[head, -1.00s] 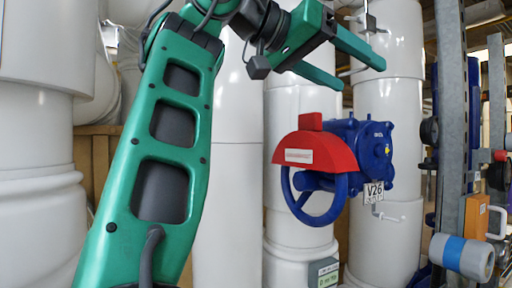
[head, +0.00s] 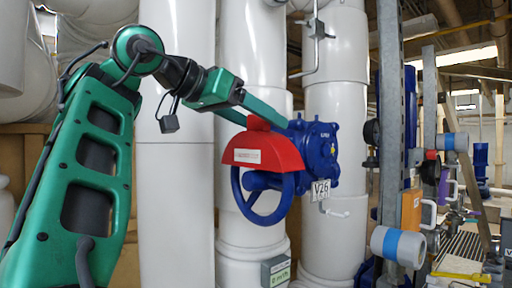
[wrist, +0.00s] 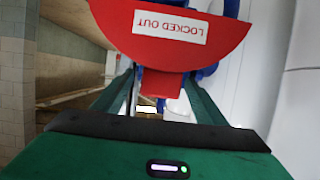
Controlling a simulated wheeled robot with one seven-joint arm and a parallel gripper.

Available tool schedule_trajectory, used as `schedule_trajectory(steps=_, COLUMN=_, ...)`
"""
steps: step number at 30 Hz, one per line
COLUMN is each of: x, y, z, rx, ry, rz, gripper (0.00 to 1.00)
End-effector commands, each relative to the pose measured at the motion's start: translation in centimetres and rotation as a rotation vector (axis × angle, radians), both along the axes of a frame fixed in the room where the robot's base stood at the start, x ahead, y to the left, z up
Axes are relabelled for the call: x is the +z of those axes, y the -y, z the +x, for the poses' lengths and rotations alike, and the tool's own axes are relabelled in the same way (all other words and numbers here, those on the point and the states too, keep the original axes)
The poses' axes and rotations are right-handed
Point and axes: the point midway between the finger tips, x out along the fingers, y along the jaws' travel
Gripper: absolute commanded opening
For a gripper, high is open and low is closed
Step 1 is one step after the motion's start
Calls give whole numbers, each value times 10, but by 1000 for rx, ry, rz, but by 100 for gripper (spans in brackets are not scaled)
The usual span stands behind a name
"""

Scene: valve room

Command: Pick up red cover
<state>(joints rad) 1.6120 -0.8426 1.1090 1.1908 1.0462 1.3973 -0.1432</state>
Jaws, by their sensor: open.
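The red cover (head: 262,153), a half-disc with a white label and a short tab on top, sits over the upper part of the blue valve handwheel (head: 268,217). My gripper (head: 264,119) is open at the top of the cover, with its fingers either side of the tab. In the wrist view, the cover (wrist: 168,40) appears upside down with its "LOCKED OUT" label, and its tab lies between the open fingers (wrist: 158,90) with gaps on both sides. The far finger's tip is partly hidden behind the cover in the head view.
White pipes (head: 178,160) stand close behind the arm. A grey metal post (head: 389,120) with gauges and a blue-banded fitting (head: 397,244) stands to the right.

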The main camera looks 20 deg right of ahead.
Motion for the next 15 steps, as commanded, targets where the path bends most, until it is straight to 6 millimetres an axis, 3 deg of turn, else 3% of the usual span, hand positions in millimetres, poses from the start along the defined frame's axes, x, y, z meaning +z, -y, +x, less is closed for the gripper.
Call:
schedule_trajectory(steps=6, x=-10, y=26, z=12, rx=1, ry=-2, rz=6, gripper=66)
schedule_trajectory(steps=15, x=-13, y=35, z=15, rx=-2, ry=0, rz=1, gripper=66)
